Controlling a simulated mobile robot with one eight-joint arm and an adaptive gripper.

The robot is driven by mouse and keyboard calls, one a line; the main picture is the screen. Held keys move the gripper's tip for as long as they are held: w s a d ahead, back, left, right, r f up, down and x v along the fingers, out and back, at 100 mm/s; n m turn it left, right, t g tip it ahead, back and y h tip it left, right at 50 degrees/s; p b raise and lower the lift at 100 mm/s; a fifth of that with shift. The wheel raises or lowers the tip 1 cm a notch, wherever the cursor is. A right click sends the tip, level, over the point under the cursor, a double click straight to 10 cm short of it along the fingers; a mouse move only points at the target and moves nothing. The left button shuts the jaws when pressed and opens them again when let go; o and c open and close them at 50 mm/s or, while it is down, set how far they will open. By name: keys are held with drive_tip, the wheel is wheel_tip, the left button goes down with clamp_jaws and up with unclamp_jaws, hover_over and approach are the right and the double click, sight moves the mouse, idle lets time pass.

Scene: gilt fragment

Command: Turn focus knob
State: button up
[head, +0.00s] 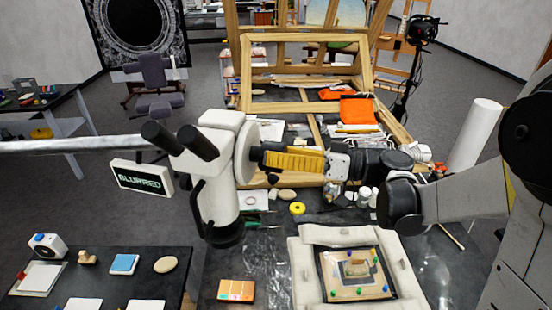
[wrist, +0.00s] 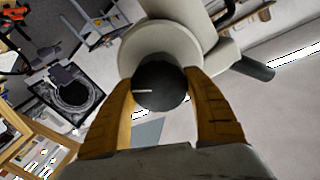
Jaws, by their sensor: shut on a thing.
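A white microscope (head: 212,165) with black eyepieces hangs on a boom at the centre left of the head view. A small sign reading "BLURRED" (head: 142,178) is beside it. The black focus knob (wrist: 160,84) has a white mark pointing left in the wrist view and sits on the microscope's round white side housing (wrist: 150,45). My gripper (head: 262,157) reaches in from the right, and its yellow-orange fingers (wrist: 162,98) are shut on the knob, one on each side. In the head view the fingers mostly hide the knob.
A padded frame (head: 310,270) holding a small fragment with coloured pins lies on the table below my arm. A dark side table (head: 100,275) with small items is at the lower left. A wooden easel (head: 240,70) stands behind. The boom (head: 80,146) runs left from the microscope.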

drive_tip(key=shift+m+b, duration=0.35)
drive_tip(key=shift+m, duration=0.65)
drive_tip(key=o, duration=1.2)
drive_tip(key=shift+d, duration=0.15)
drive_tip(key=v, duration=1.1)
drive_tip(key=shift+d, duration=0.35)
drive_tip(key=shift+s+r, duration=0.1)
drive_tip(key=shift+s, duration=0.05)
